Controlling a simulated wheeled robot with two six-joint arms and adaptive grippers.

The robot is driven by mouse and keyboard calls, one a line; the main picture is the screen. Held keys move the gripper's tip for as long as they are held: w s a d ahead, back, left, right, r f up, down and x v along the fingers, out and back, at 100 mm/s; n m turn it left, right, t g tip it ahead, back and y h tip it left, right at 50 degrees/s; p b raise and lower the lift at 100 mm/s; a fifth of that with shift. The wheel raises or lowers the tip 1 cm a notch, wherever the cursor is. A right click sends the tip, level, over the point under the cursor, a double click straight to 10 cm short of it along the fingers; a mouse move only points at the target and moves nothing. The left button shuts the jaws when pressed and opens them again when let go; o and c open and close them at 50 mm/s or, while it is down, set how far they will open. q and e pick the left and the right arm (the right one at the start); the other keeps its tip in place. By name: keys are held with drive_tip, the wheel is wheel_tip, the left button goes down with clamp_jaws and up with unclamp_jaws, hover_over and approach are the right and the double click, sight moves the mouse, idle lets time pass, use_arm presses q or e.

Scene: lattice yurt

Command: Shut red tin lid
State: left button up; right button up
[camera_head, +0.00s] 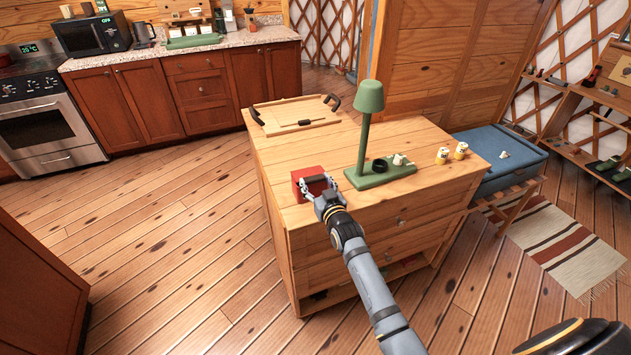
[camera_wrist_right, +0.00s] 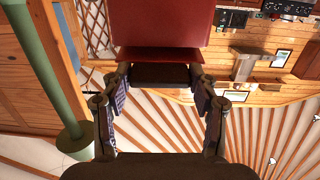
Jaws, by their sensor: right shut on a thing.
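The red tin (camera_head: 307,175) sits on the wooden dresser top (camera_head: 290,150), near its front left edge. My right gripper (camera_head: 322,188) reaches it from the front and covers part of its near side. In the right wrist view the tin's red lid (camera_wrist_right: 163,25) fills the top middle. My right gripper (camera_wrist_right: 161,80) has its two fingers apart on either side of a dark part at the red edge, shut on the tin's lid. How far the lid stands open cannot be told.
A green lamp (camera_head: 369,100) stands on a green base (camera_head: 380,174) just right of the tin. Small yellow-and-white cups (camera_head: 442,156) are farther right. A wooden tray (camera_head: 290,112) with dark handles lies at the back left. The dresser top between tray and tin is clear.

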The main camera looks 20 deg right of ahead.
drive_tip(key=shift+s+f, duration=0.15)
drive_tip(key=shift+f, duration=0.65)
drive_tip(key=o, duration=1.7)
drive_tip(key=shift+w, duration=0.2)
drive_tip(key=shift+r, duration=0.15)
drive_tip(key=shift+s+r, duration=0.1)
drive_tip(key=shift+s, duration=0.05)
drive_tip(key=s, duration=0.8)
drive_tip(key=s+r, duration=0.1)
drive_tip(key=s, duration=0.2)
drive_tip(key=shift+s, duration=0.4)
drive_tip(key=shift+f, duration=0.1)
